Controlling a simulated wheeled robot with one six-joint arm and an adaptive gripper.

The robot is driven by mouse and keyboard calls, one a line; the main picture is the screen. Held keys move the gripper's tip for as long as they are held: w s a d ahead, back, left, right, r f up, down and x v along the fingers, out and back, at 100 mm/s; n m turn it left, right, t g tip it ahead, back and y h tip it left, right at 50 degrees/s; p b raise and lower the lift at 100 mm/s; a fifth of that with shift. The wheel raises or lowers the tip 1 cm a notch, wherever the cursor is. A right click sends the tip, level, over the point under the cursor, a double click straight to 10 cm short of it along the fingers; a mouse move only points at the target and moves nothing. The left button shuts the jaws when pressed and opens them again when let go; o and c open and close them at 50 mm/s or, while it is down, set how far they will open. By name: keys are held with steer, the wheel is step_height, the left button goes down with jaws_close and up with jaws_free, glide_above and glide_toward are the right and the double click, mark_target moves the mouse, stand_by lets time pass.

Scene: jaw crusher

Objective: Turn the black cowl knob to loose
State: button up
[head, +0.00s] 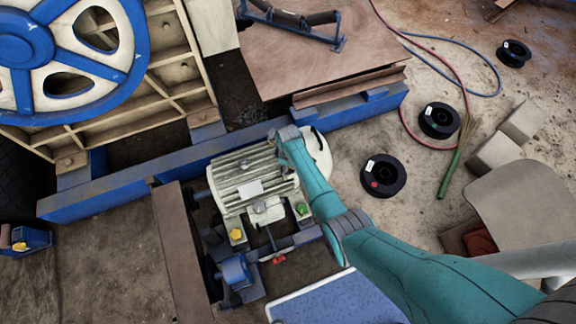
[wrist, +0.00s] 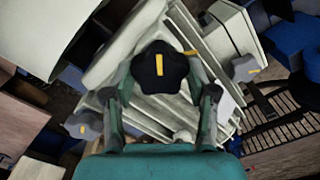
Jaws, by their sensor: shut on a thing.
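The black cowl knob (wrist: 160,66) shows in the middle of the wrist view, with a yellow pointer mark running nearly straight up and down. A second short yellow mark (wrist: 191,53) lies to its upper right. My gripper (wrist: 160,78) is shut on the knob, one finger on its left and one on its right. In the head view my gripper (head: 286,138) is at the cowl end of the pale ribbed motor (head: 228,178), beside the rounded white cowl (head: 320,155). The knob is hidden there behind my gripper.
Grey knobs with yellow marks sit left (wrist: 86,127) and right (wrist: 245,69) in the wrist view. A yellow knob (head: 236,234), a green knob (head: 302,209) and a red handle (head: 279,259) are near the motor's foot. A blue beam (head: 120,187) runs behind the motor.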

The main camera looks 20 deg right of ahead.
steer(key=shift+n, duration=1.2)
steer(key=o, duration=1.1)
steer(key=shift+o, duration=0.2)
step_height(320, 180, up, 12)
steer(key=shift+f, duration=0.1)
